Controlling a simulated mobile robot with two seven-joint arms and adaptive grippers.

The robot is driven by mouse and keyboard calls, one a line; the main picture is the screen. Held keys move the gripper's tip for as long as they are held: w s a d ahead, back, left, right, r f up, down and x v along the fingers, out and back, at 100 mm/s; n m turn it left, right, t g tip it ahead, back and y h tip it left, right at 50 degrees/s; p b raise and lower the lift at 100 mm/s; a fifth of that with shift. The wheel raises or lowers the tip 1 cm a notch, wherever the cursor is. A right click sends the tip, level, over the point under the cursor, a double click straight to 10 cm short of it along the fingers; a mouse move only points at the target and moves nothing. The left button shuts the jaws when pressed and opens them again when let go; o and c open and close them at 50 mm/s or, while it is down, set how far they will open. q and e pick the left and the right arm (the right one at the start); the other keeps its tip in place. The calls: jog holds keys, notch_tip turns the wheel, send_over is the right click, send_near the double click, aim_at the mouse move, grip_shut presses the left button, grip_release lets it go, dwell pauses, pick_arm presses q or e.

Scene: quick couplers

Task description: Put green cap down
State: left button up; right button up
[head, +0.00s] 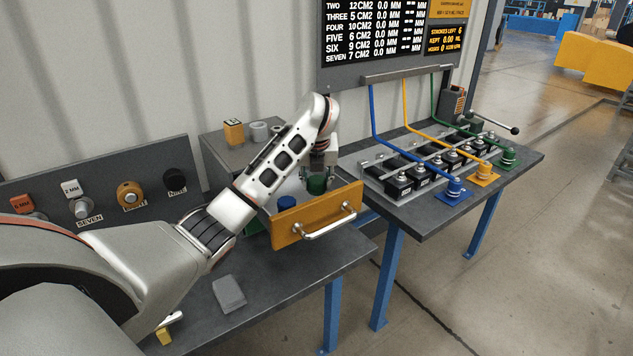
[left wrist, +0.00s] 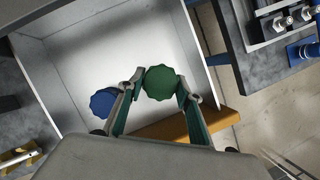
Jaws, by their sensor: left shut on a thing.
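The green cap (left wrist: 161,83) is a dark green, scalloped round cap. In the left wrist view it sits between the two fingers of my left gripper (left wrist: 160,92), which is shut on it. In the head view the green cap (head: 316,184) shows under my left gripper (head: 318,172), over the open drawer (head: 282,232) with an orange front. A blue cap (left wrist: 103,102) lies in the drawer to the left of the green one. The blue cap also shows in the head view (head: 287,202). I cannot tell whether the green cap touches the drawer floor. My right gripper is not in view.
The drawer's orange front has a metal handle (head: 330,222). A grey block (head: 229,294) lies on the near bench. A second bench at right holds black blocks and blue, yellow and green couplers (head: 507,158). The drawer's back floor (left wrist: 100,45) is clear.

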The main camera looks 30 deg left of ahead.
pick_arm(q)
jog(key=shift+f, duration=0.65)
jog(key=o, duration=1.2)
jog(key=shift+r, duration=0.1)
